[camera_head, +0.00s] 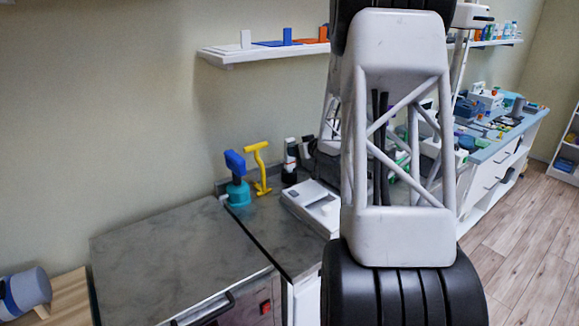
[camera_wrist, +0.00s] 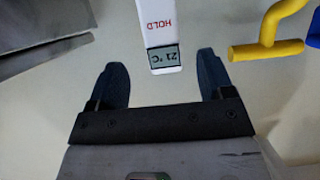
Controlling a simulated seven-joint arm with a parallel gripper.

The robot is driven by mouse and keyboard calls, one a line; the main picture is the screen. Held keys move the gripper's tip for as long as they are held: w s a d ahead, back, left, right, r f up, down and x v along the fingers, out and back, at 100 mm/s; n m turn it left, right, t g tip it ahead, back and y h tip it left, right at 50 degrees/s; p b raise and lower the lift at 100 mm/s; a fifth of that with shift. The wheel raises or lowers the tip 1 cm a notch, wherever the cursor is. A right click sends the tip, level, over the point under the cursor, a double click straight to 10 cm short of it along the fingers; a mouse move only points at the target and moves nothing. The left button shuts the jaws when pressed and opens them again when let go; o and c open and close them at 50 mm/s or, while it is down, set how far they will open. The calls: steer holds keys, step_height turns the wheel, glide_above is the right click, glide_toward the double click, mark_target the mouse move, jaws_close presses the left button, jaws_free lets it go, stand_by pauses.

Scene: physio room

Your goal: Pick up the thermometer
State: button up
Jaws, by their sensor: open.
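The thermometer (camera_wrist: 160,30) is a white stick with red HOLD lettering and a grey display reading 21 °C, upside down at the top centre of the wrist view. Its upper part runs out of the frame. My gripper (camera_wrist: 160,75) is open, with its two dark fingers spread to either side of the display end. I see no contact between fingers and thermometer; the depth between them is hard to tell. In the head view my arm covers much of the right half, and I cannot clearly make out the thermometer or gripper there.
A yellow T-shaped tool (camera_head: 257,168) stands beside a blue and teal tool (camera_head: 236,180) on the grey counter (camera_head: 165,250). The yellow tool (camera_wrist: 268,35) is close to the right finger in the wrist view. A white device (camera_head: 312,206) and a wall shelf (camera_head: 260,50) are nearby.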

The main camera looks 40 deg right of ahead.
mark_target(289, 159)
steer(key=shift+x, duration=0.9)
steer(key=shift+x, duration=2.6)
steer(key=shift+a+f, duration=0.1)
steer(key=shift+c, duration=0.4)
steer(key=c, duration=1.2)
